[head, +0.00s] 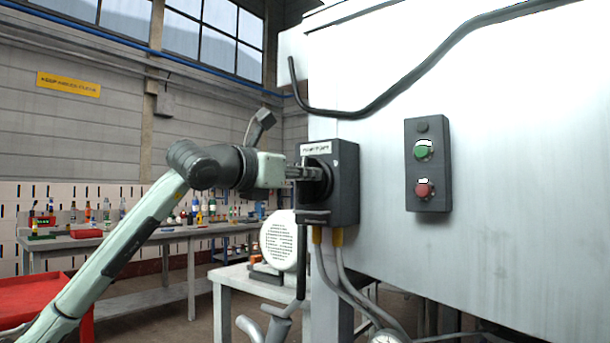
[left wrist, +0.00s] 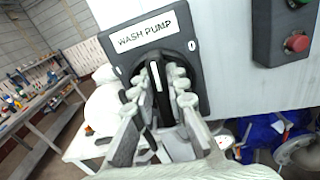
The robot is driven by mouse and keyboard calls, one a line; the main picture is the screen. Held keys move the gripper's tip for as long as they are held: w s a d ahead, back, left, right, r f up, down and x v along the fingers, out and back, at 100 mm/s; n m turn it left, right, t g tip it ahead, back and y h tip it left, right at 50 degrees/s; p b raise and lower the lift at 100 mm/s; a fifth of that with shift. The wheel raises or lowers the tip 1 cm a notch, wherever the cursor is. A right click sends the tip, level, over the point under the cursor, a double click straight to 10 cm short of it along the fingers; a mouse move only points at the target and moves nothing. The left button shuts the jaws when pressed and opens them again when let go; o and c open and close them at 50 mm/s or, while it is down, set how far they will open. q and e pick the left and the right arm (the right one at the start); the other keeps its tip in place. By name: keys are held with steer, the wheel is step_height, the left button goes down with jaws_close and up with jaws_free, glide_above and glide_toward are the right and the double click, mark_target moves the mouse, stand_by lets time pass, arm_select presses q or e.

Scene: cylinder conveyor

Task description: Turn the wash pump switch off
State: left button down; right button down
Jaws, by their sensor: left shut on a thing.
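The wash pump switch box (head: 346,190) is dark grey and mounted on the side of the large white machine. In the left wrist view the box (left wrist: 199,62) has a white label (left wrist: 146,32) reading WASH PUMP. Its black knob (left wrist: 154,92) carries a white line and stands between my finger pads. My left gripper (head: 314,173) reaches the box from the left and is shut on the knob, as the left wrist view (left wrist: 159,84) also shows. The line runs close to upright in that view, slightly tilted. The fingers hide parts of the knob. My right gripper is not in view.
A button box with a green button (head: 424,149) and a red button (head: 424,189) is right of the switch. Cables (head: 330,265) hang below the switch. A white round motor housing (head: 278,241) stands below left. A workbench (head: 150,238) with bottles is behind.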

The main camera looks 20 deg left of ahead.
arm_select(q)
steer(key=m, duration=0.4)
steer(key=shift+s+d, duration=0.1)
steer(key=shift+d, duration=0.1)
steer(key=shift+d+f+m+b, duration=0.1)
steer(key=shift+m+b, duration=0.25)
steer(key=shift+m, duration=0.75)
steer(key=m, duration=0.6)
steer(key=f+m, duration=0.1)
steer(key=m, duration=0.3)
steer(key=shift+s+d, duration=0.15)
steer(key=shift+d, duration=0.1)
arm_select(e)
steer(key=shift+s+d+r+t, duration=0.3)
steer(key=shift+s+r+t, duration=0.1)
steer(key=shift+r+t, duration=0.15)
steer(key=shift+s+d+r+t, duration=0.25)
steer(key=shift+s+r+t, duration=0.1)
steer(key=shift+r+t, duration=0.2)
arm_select(q)
steer(key=shift+f+m, duration=0.1)
steer(key=shift+m, duration=0.2)
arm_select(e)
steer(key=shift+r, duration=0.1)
arm_select(q)
steer(key=c, duration=1.5)
jaws_free()
